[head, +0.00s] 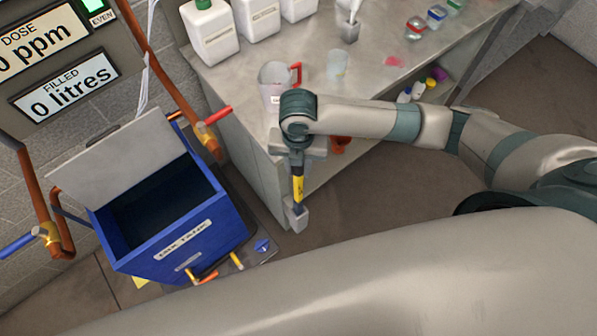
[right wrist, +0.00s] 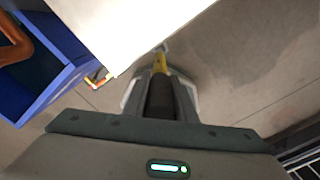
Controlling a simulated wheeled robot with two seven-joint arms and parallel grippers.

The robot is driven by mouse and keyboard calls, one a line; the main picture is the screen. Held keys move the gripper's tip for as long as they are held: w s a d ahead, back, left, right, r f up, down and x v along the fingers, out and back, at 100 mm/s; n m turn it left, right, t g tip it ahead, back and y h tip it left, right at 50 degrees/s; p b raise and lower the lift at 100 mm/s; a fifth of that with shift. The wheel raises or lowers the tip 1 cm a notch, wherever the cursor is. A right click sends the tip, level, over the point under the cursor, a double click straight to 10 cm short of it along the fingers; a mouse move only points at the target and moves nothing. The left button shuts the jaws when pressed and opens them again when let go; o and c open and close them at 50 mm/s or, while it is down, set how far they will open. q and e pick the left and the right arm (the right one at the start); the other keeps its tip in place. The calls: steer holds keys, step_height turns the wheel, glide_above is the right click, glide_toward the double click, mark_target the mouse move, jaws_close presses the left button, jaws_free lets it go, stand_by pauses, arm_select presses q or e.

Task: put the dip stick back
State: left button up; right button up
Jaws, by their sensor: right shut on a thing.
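The dip stick (head: 299,187), with a yellow shaft and a dark upper part, hangs nearly upright from my right gripper (head: 300,150), beside the front of the bench. A small grey block (head: 296,217) shows at its lower end; I cannot tell whether it is part of the stick or a separate holder. In the right wrist view the right gripper (right wrist: 160,98) is shut around the dark part, and the yellow shaft (right wrist: 160,63) points away from me. The open blue dip tank (head: 175,238) stands to the left, its grey lid raised. My left gripper is not in view.
The bench (head: 235,80) holds a clear jug with a red handle (head: 274,82), a beaker (head: 338,65), white jugs (head: 209,30) and small colored-lid containers. Copper pipes with valves (head: 207,135) run beside the tank. Floor is clear right of the stick.

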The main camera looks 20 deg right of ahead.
steer(key=shift+f, duration=0.1)
steer(key=shift+f+p, duration=0.35)
steer(key=shift+f, duration=1.85)
steer(key=o, duration=1)
steer(key=shift+o, duration=0.2)
step_height(320, 180, up, 12)
steer(key=b, duration=0.2)
steer(key=shift+b, duration=0.35)
